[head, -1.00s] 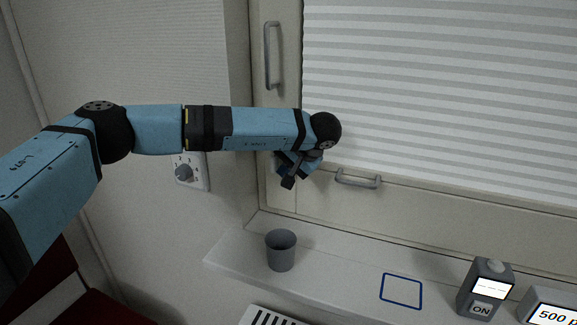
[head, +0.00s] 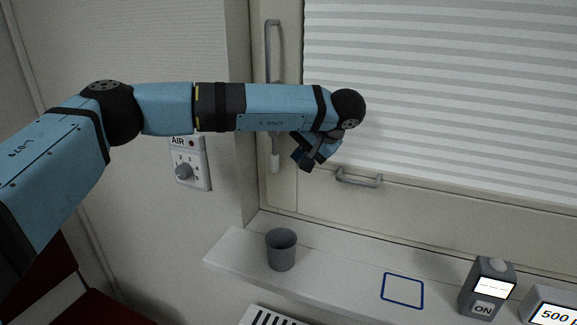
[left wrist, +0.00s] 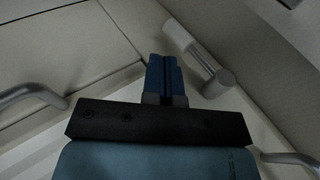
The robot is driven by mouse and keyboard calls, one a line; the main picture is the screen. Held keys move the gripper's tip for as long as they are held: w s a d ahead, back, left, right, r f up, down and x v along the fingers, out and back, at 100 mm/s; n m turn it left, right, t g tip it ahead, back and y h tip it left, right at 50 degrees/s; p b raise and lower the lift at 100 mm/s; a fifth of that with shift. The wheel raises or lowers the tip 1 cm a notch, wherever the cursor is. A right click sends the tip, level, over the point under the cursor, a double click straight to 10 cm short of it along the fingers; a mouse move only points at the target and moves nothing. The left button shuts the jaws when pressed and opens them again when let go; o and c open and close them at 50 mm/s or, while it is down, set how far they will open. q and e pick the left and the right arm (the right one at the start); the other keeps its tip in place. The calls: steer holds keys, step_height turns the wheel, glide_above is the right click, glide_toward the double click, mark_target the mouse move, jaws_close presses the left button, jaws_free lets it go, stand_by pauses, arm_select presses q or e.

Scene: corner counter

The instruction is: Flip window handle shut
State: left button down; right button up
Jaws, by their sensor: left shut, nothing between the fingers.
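The window handle (head: 275,160) is a grey lever with a pale end on the left frame of the window. In the head view its lower part hangs down below my left forearm, which hides what is above. My left gripper (head: 305,161) is shut and empty, a little to the right of the handle. In the left wrist view the blue fingers of my left gripper (left wrist: 164,62) are together. The handle (left wrist: 198,57) lies just right of them there, slanting, with a round grey part at its lower end. I cannot tell whether they touch. My right gripper is out of view.
A vertical grab bar (head: 268,50) is above my forearm and a horizontal one (head: 358,180) is on the lower window frame. A grey cup (head: 281,250) and an ON device (head: 487,287) stand on the sill (head: 340,285). An AIR dial panel (head: 190,165) is on the wall.

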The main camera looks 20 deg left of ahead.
arm_select(q)
steer(key=v, duration=0.7)
steer(key=shift+w, duration=0.1)
